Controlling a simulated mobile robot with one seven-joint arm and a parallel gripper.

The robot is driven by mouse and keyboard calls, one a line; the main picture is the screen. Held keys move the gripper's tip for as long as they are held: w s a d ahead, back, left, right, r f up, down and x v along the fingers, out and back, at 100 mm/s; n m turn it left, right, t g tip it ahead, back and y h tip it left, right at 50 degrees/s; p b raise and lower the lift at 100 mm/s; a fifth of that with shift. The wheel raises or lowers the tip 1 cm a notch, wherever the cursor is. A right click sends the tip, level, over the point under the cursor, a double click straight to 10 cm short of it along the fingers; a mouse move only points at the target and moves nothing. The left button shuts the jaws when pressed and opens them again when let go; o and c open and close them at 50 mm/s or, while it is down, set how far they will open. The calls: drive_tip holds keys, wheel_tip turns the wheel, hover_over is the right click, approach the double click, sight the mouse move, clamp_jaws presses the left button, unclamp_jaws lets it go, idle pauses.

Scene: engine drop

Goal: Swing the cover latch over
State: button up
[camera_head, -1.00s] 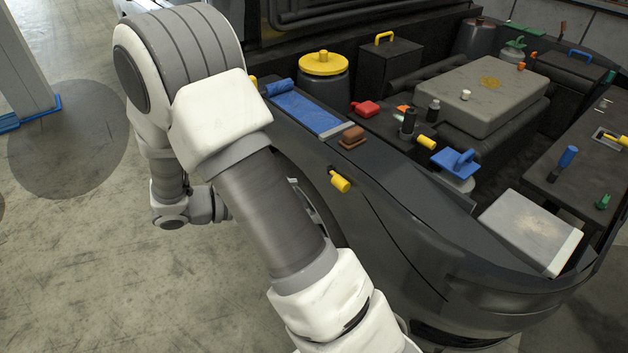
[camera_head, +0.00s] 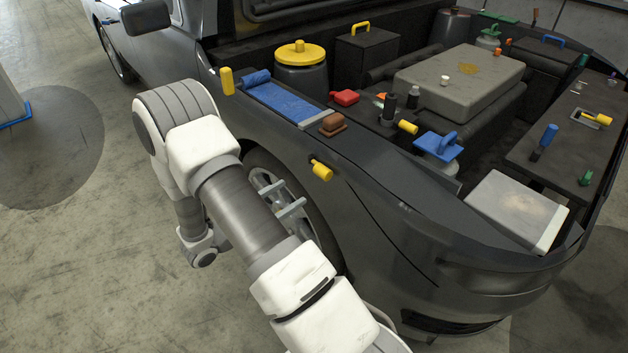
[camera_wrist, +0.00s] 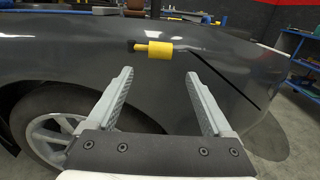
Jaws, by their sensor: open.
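A yellow cylindrical handle on a short dark mount, which looks like the cover latch (camera_head: 321,171), sticks out from the side of the dark car fender. In the wrist view the yellow handle (camera_wrist: 160,49) lies sideways, just beyond and above the gap between my fingertips. My gripper (camera_head: 296,193) is open and empty beside the front wheel, below and left of the handle. In the wrist view both fingers of my gripper (camera_wrist: 158,74) are spread apart and do not touch the handle.
The dark fender (camera_head: 375,215) and wheel (camera_head: 268,190) are close to my gripper. Above are a brown block (camera_head: 333,124), a blue panel (camera_head: 285,102) and an upright yellow handle (camera_head: 227,80). A blue-handled plate (camera_head: 438,146) sits in the engine bay.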

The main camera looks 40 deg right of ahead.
sight(319, 169)
drive_tip(key=d+b, duration=0.1)
drive_tip(key=d, duration=0.8)
drive_tip(key=shift+w, duration=0.35)
drive_tip(key=shift+d, duration=0.1)
clamp_jaws()
